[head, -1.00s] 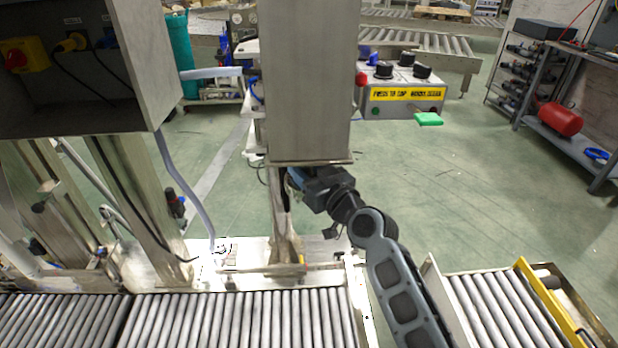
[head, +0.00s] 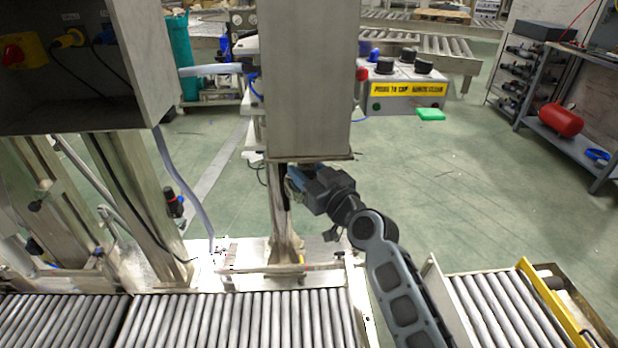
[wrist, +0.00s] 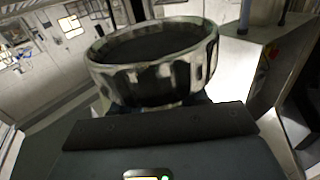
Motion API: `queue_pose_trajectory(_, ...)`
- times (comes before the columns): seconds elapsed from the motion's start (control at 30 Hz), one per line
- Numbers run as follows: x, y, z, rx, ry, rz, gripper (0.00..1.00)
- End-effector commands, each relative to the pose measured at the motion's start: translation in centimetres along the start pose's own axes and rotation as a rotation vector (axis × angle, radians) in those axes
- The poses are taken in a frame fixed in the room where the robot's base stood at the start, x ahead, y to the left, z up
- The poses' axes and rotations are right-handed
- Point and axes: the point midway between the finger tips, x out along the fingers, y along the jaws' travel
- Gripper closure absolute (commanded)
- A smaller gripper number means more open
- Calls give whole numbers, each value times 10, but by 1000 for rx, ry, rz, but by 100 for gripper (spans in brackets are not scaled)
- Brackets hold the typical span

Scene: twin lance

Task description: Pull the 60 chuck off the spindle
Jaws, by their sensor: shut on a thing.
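The chuck (wrist: 150,75) is a wide round metal ring with a ribbed, worn side and a dark top face. It fills the upper middle of the wrist view, just beyond my gripper's dark body. No spindle shows entering its visible face, and any number on it is unreadable. In the head view my gripper (head: 295,181) is just under the tall steel housing (head: 309,80), beside an upright post. It is shut on the chuck; the fingertips are mostly hidden. The chuck cannot be made out in the head view.
The steel housing hangs close above my gripper. Roller conveyors (head: 235,320) run along the front, with another section (head: 490,305) at right. A control box (head: 405,88) with black knobs stands behind. Open green floor (head: 450,200) lies to the right.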

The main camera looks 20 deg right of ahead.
Motion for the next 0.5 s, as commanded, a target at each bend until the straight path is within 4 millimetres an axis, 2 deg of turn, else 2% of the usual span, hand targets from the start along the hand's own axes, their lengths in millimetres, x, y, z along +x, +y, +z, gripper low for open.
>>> queue_pose_trajectory(0.5, 0, 0, 13, -1, 5, 1, 100)
